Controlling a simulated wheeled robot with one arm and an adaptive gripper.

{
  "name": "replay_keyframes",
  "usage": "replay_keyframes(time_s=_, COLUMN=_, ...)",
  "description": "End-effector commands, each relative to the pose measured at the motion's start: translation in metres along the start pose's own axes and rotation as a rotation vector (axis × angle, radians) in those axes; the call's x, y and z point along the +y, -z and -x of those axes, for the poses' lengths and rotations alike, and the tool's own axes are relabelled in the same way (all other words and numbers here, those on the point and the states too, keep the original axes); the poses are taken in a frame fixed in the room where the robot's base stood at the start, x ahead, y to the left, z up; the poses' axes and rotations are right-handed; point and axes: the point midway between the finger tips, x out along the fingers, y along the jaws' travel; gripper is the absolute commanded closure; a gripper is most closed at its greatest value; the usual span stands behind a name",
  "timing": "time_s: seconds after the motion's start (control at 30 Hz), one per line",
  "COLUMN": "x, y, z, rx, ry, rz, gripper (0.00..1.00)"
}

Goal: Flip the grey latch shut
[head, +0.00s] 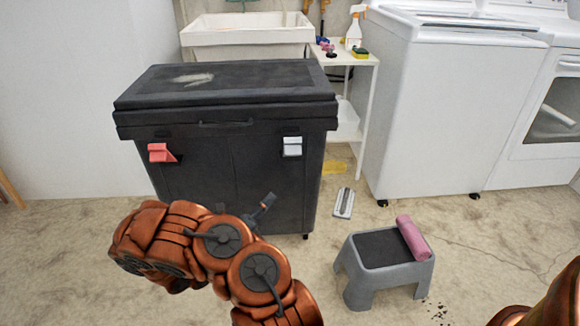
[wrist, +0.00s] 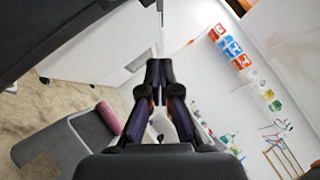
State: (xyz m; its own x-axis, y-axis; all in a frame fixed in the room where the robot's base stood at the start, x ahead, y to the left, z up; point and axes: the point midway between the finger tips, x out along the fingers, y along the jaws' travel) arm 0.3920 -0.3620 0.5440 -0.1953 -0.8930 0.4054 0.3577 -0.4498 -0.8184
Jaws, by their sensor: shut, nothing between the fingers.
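A dark chest (head: 225,165) with a closed lid stands in the left half of the head view. The grey latch (head: 292,146) is on the upper right of its front, just below the lid rim. I cannot tell clearly how far it is tilted. A red latch (head: 160,153) at the upper left of the front sticks outward. My gripper (head: 264,204) is in front of the chest, lower than the grey latch and to its left, apart from it. In the wrist view my gripper (wrist: 159,68) has its fingers together and empty. The grey latch does not show there.
A grey step stool (head: 385,262) with a pink roll (head: 412,238) stands at right. A small grey-white object (head: 343,203) lies on the floor beside the chest. A white washer (head: 450,110), a shelf (head: 365,105) and a sink (head: 248,35) stand behind.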

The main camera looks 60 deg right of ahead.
Motion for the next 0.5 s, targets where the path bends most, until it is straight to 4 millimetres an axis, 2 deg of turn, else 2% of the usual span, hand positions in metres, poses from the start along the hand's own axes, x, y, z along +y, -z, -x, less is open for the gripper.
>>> replay_keyframes(time_s=0.33, x=0.001, y=0.0, z=0.0, rx=-0.002, ry=-0.001, rz=0.002, gripper=1.0)
replay_keyframes(time_s=0.5, x=0.001, y=0.0, z=-0.01, rx=0.0, ry=0.0, rz=0.001, gripper=1.0)
